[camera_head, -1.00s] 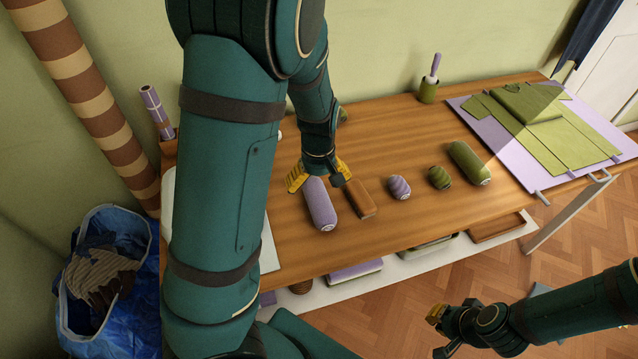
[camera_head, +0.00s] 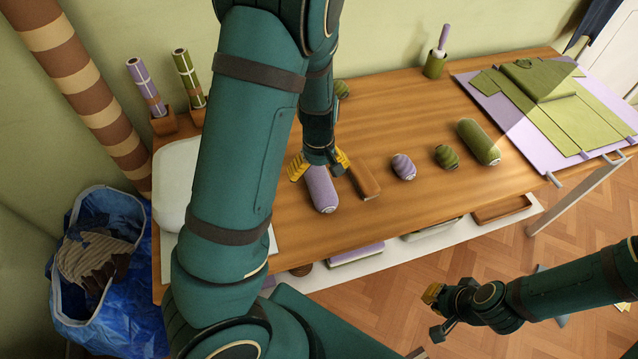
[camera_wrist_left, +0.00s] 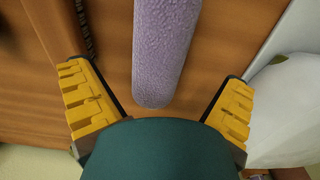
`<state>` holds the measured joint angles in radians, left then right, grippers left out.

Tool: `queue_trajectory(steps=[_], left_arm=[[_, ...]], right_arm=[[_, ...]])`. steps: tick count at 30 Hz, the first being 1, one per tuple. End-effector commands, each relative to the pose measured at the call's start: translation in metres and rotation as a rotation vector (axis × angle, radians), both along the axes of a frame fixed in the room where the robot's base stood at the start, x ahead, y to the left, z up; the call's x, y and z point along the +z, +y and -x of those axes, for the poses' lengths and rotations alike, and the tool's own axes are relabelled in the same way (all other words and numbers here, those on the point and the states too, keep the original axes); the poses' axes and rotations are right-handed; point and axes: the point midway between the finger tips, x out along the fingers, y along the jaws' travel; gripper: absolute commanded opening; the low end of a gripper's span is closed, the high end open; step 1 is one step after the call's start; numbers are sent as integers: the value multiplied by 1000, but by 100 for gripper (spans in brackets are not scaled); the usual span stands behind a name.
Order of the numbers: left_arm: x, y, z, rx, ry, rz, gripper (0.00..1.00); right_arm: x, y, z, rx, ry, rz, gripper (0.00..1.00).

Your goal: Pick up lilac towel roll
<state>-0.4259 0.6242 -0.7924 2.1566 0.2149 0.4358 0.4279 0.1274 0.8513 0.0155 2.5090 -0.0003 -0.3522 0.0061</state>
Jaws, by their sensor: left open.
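The lilac towel roll (camera_head: 321,188) lies on the wooden table, its long side running toward the front edge. My left gripper (camera_head: 319,168) is over the back end of the roll, yellow fingers open with one to each side. In the left wrist view the lilac towel roll (camera_wrist_left: 163,50) runs between the two spread fingers of the left gripper (camera_wrist_left: 160,103), with gaps on both sides. My right gripper (camera_head: 435,311) hangs at the lower right, away from the table; its finger opening is not clear.
A brown block (camera_head: 364,180) lies close to the right of the roll. Further right are a small lilac roll (camera_head: 403,167), a small green roll (camera_head: 446,157) and a larger green roll (camera_head: 478,142). A white item (camera_head: 176,185) is on the left.

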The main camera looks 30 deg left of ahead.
Motion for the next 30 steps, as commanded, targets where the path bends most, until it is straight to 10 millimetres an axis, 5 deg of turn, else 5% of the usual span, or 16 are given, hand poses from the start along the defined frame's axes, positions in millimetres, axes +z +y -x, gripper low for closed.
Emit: queue_trajectory(steps=[10, 18, 19, 25, 30], left_arm=[[-46, 0, 0, 2, 3, 0, 100], [-49, -1, -1, 0, -1, 1, 100], [-49, -1, -1, 0, -1, 1, 96], [-49, -1, -1, 0, 0, 0, 29], [-49, -1, -1, 0, -1, 1, 27]], right_arm=[[-21, 0, 2, 5, 3, -1, 0], [-21, 0, 1, 4, 2, -1, 0], [-21, 0, 1, 4, 2, -1, 0], [-21, 0, 1, 4, 2, -1, 0], [-21, 0, 1, 4, 2, -1, 0]])
